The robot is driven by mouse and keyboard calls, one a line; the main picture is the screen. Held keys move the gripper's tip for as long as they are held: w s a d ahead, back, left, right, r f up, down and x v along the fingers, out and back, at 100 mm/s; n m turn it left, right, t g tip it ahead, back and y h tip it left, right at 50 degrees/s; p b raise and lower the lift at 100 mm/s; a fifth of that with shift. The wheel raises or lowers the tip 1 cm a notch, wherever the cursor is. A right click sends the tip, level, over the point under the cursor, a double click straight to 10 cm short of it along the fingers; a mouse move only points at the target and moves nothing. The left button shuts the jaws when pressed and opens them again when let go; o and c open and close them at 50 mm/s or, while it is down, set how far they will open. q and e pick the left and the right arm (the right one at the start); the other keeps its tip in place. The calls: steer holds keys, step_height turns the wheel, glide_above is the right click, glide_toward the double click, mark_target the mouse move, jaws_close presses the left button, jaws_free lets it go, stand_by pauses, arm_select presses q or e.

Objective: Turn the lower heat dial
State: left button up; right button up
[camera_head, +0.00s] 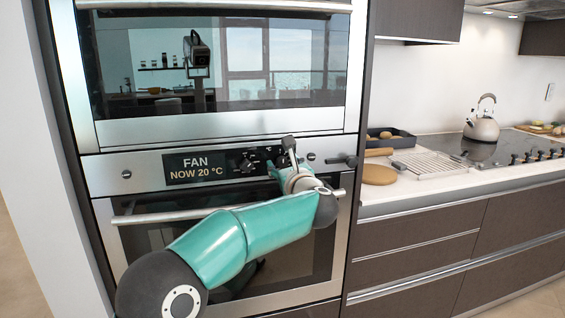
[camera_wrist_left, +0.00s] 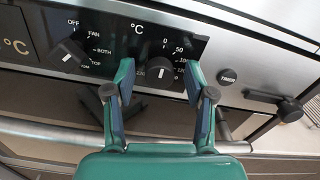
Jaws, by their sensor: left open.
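The lower heat dial (camera_wrist_left: 160,73) is a black knob with a white mark, under a °C label with a printed temperature scale, in the left wrist view. My left gripper (camera_wrist_left: 160,80) is open, with one finger on each side of this dial and visible gaps between. In the head view the left gripper (camera_head: 289,150) is at the lower oven's control panel and largely covers the heat dial. The lower oven's display (camera_head: 196,167) reads FAN, NOW 20 °C. My right gripper is not in view.
The mode dial (camera_wrist_left: 69,56) is left of the heat dial. A round metal button (camera_wrist_left: 228,76) and a black lever (camera_wrist_left: 286,103) are to the right. The oven door handle (camera_head: 160,217) runs below the panel. The upper oven (camera_head: 215,127) is above.

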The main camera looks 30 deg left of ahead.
arm_select(q)
steer(key=shift+a, duration=0.1)
steer(key=c, duration=1)
steer(key=shift+a, duration=0.25)
jaws_close()
steer(key=shift+d, duration=0.2)
